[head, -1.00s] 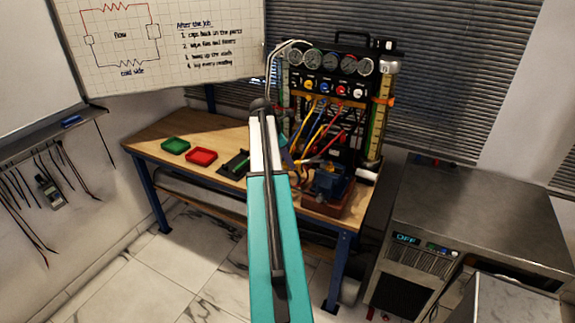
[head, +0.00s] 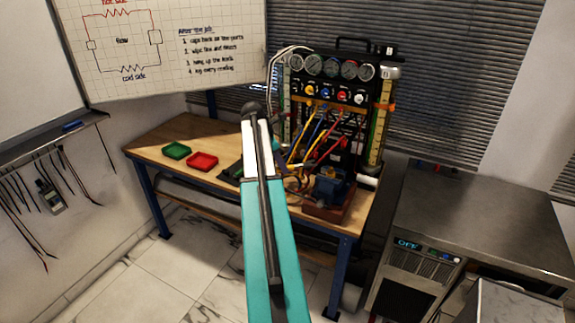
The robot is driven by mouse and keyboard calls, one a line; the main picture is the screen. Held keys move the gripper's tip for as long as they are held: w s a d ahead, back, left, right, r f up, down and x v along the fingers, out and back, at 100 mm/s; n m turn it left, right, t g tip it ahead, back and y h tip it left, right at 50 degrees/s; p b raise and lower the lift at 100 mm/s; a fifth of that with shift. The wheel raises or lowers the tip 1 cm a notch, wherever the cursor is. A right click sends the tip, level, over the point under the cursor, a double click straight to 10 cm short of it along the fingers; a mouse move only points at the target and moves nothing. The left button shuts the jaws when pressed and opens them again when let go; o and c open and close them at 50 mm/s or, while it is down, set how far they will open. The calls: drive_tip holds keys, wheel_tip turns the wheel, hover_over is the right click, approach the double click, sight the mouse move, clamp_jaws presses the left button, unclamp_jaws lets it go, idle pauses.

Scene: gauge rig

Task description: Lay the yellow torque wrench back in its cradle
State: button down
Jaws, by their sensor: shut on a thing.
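My gripper is not visible; my own teal and white arm rises through the middle of the head view and hides what lies behind it. I cannot make out the yellow torque wrench. A dark, low holder (head: 231,173) lies on the workbench (head: 180,129), just left of my arm and partly covered by it. It may be the cradle, but I cannot tell.
A green tray (head: 176,151) and a red tray (head: 202,161) sit on the bench's left. A gauge panel (head: 335,95) with coloured hoses stands at the back right. A blue vise-like device (head: 332,187) is at the front right. A metal cabinet (head: 480,210) stands further right.

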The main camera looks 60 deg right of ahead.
drive_tip(key=w+a+f+b, duration=0.2)
drive_tip(key=w+a, duration=0.5)
drive_tip(key=a, duration=0.3)
drive_tip(key=w+a+f+b, duration=0.2)
drive_tip(key=w+a, duration=0.5)
drive_tip(key=a, duration=0.4)
drive_tip(key=w+a+f+b, duration=0.2)
drive_tip(key=w+a+b, duration=0.1)
drive_tip(key=w+a, duration=0.55)
drive_tip(key=a+f+b, duration=0.2)
drive_tip(key=a, duration=1.5)
drive_tip(key=a+f+n+b, duration=0.1)
drive_tip(key=a+f+b, duration=0.1)
drive_tip(key=a, duration=1.6)
drive_tip(key=shift+a+f+b, duration=0.2)
drive_tip(key=shift+f+b, duration=0.15)
drive_tip(key=shift+b, duration=0.5)
